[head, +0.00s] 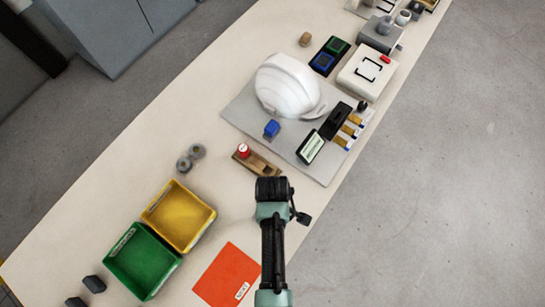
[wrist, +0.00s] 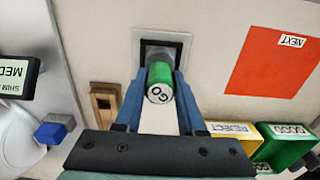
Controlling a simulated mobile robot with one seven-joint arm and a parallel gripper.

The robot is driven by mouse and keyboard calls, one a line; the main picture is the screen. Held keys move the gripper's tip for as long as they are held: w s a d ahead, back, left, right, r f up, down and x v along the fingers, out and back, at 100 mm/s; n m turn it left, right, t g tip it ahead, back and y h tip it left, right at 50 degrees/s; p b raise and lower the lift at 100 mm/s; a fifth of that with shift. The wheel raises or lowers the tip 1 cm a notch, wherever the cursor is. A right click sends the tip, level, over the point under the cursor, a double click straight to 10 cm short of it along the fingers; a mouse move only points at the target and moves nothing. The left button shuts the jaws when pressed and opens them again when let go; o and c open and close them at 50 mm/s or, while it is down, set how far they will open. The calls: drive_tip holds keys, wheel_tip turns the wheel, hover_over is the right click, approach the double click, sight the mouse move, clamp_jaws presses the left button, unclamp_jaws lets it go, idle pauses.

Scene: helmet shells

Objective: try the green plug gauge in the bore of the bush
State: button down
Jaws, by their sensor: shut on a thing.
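The green plug gauge (wrist: 160,86) sits between the blue fingers of my gripper (wrist: 160,98) in the wrist view. Its round end face, marked GO, points towards the camera. My gripper is shut on it. Beyond the gauge is a grey square piece (wrist: 163,48) with a pale border, apparently the bush. The gauge overlaps it in the picture and hides its middle, so I cannot tell whether the gauge is in the bore. In the head view my gripper (head: 272,190) is over the table, and neither the gauge nor the bush can be made out there.
A wooden stand (head: 262,165) with a red-topped piece (head: 243,150) is close to my gripper. A yellow REJECT bin (head: 180,215), a green GOOD bin (head: 143,262) and an orange NEXT sheet (head: 228,275) lie nearby. A white helmet shell (head: 287,85) and blue block (head: 271,128) are on a grey mat.

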drive_tip(key=shift+f, duration=0.25)
drive_tip(key=shift+r+p, duration=0.25)
drive_tip(key=shift+p, duration=0.15)
idle(2.2)
drive_tip(key=shift+f, duration=0.25)
idle(0.7)
drive_tip(key=shift+r, duration=0.15)
idle(0.6)
drive_tip(key=shift+r+p, duration=2.9)
drive_tip(key=shift+p, duration=0.1)
